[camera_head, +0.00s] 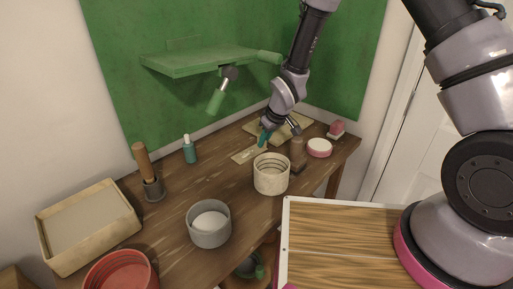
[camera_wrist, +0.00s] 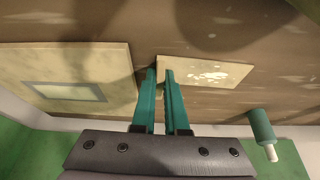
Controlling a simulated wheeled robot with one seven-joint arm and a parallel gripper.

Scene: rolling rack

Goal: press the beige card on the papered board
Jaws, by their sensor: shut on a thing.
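The beige card (camera_head: 246,155) lies flat, close over or on the wooden table, and shows pale patches in the wrist view (camera_wrist: 212,73). My gripper (camera_head: 264,139) is at the card's edge nearest the board, with its teal fingers (camera_wrist: 160,76) shut on that edge. The papered board (camera_head: 288,128) lies flat behind the gripper, partly hidden by it. In the wrist view the board (camera_wrist: 100,58) is left of the fingers, a grey framed rectangle on its face. The card is beside the board, apart from it.
A cream ribbed pot (camera_head: 271,178) stands in front of the gripper, with a brown block (camera_head: 298,152) and a pink-white round tin (camera_head: 319,149) to its right. A teal bottle (camera_head: 190,152) stands left of the card. A green shelf (camera_head: 195,60) juts from the wall above.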

